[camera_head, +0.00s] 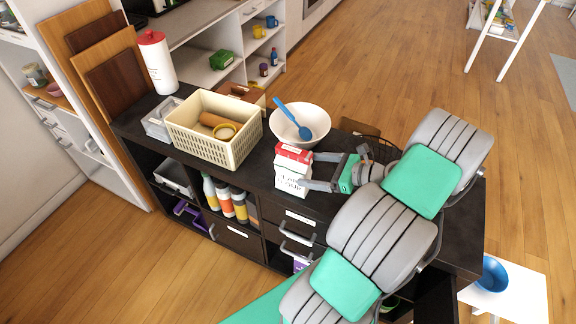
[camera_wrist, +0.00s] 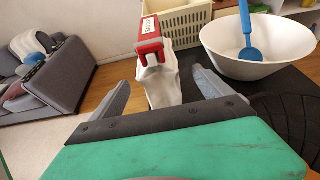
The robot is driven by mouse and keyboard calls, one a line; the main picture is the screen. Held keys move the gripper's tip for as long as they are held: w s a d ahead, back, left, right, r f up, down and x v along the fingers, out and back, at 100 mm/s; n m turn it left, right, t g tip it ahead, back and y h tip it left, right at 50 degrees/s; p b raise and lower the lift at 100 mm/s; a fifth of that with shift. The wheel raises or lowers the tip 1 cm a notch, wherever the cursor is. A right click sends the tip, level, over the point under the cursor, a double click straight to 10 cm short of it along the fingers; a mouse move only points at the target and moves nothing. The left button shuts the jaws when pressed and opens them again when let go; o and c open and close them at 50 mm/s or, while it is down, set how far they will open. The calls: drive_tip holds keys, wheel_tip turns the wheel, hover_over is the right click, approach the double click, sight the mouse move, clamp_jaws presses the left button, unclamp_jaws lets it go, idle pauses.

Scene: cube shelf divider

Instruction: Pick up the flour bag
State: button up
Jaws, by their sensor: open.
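The flour bag (camera_head: 292,171) is a white packet with a red top and dark lettering. It stands upright on the dark counter, in front of the white bowl. In the wrist view the flour bag (camera_wrist: 160,72) is between and just beyond my fingers. My gripper (camera_head: 308,171) reaches in from the right, with its fingers at the bag's right side. In the wrist view my gripper (camera_wrist: 160,88) is open, one finger on each side of the bag's lower part, with gaps showing. The bag's lower end is hidden behind my gripper body in the wrist view.
A white bowl (camera_head: 308,119) with a blue spoon (camera_head: 293,117) stands close behind the bag. A cream basket (camera_head: 190,149) is to the left. The dark counter (camera_head: 262,180) has drawers and cubbies below its front edge.

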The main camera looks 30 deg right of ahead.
sight(293, 168)
drive_tip(key=p+x, duration=0.1)
drive_tip(key=x, duration=0.6)
drive_tip(key=shift+c, duration=0.4)
clamp_jaws()
idle(0.4)
